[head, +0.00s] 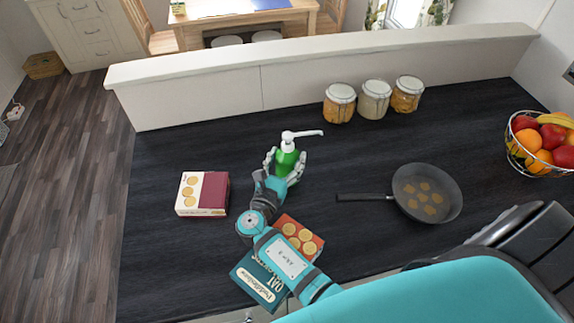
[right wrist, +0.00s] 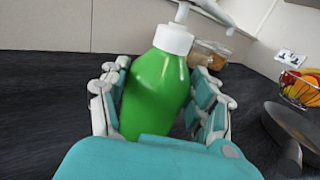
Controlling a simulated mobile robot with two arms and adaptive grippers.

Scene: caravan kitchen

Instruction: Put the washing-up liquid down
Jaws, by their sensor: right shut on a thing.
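The washing-up liquid (head: 286,160) is a green bottle with a white pump top, upright over the dark worktop (head: 230,148). My right gripper (head: 284,166) is shut around the bottle's body, with fingers on both sides. In the right wrist view the green bottle (right wrist: 157,90) fills the middle between the fingers of the right gripper (right wrist: 160,100). The bottle's base is hidden by the gripper, so I cannot tell whether it touches the worktop. My left gripper is not in view.
A cream and maroon box (head: 214,194) stands left of the gripper. Red (head: 302,228) and teal (head: 254,277) boxes lie near my forearm. A frying pan (head: 450,198) and fruit basket (head: 540,168) are to the right. Several jars (head: 374,104) stand by the back ledge (head: 190,90). Worktop behind the bottle is clear.

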